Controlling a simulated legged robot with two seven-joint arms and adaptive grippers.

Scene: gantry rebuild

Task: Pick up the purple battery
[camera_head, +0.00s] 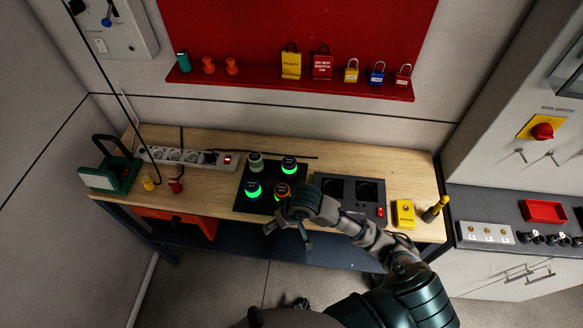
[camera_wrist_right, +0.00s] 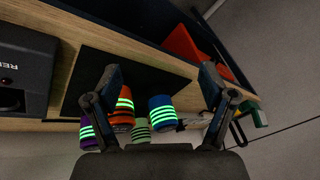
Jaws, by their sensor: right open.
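The purple battery (camera_head: 289,168) stands upright at the far right of a group on a black mat (camera_head: 242,206); its lit ring is green. In the right wrist view the purple battery (camera_wrist_right: 88,133) is at the lower left, partly hidden behind a finger of my gripper. Beside it stand an orange battery (camera_head: 282,190), a blue battery (camera_head: 252,189) and a pale green battery (camera_head: 256,161). My right gripper (camera_head: 287,225) is open and empty at the mat's near edge, closest to the orange battery. Its spread fingers also show in the right wrist view (camera_wrist_right: 160,82). My left gripper is not in view.
A black two-well box (camera_head: 350,205) stands right of the mat, with a yellow device (camera_head: 404,214) beyond it. A power strip (camera_head: 185,157) and a green-and-white unit (camera_head: 112,176) are to the left. A red shelf (camera_head: 270,85) with padlocks hangs behind.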

